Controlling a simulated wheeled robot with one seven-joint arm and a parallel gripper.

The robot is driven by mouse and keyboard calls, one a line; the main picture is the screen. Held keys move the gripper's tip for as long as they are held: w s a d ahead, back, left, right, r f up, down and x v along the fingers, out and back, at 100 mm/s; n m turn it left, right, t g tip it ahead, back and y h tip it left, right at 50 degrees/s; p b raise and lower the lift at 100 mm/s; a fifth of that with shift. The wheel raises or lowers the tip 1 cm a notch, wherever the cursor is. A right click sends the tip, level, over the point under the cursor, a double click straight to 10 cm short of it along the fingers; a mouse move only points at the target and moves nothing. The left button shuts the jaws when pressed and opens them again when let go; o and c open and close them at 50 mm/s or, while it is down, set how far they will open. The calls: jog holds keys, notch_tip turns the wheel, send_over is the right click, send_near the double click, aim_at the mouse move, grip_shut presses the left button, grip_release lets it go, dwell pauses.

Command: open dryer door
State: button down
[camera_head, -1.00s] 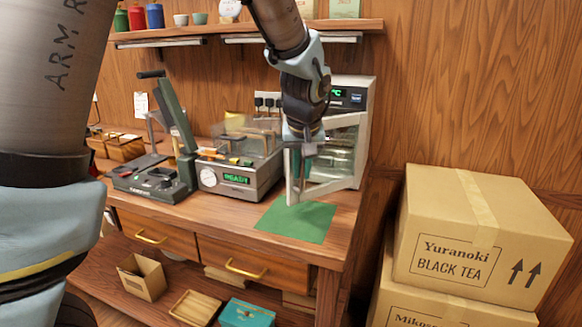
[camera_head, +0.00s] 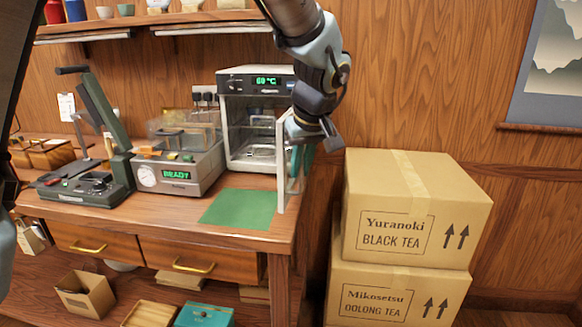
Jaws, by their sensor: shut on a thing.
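The dryer (camera_head: 257,82) is a light box with a black top panel and a green temperature display, at the back right of the bench. Its door (camera_head: 282,165) stands swung out to the front right, seen nearly edge-on. The lit interior with racks (camera_head: 252,135) is in view. My gripper (camera_head: 300,150) is at the outer side of the door, shut on what I take to be its handle; my wrist and the door partly hide the fingertips and the handle.
A green mat (camera_head: 239,208) lies on the bench before the dryer. A sealing machine (camera_head: 180,165) with a green display and a dark press (camera_head: 85,180) stand to the left. Stacked cartons (camera_head: 405,215) stand at the right, close to my arm. A shelf (camera_head: 150,24) runs above.

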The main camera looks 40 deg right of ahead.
jog(key=shift+s, duration=0.1)
dwell(0.3)
jog(key=c, duration=1.2)
grip_release()
jog(key=shift+f, duration=0.1)
jog(key=shift+o, duration=0.2)
jog(key=b+v, duration=0.2)
jog(key=v, duration=0.9)
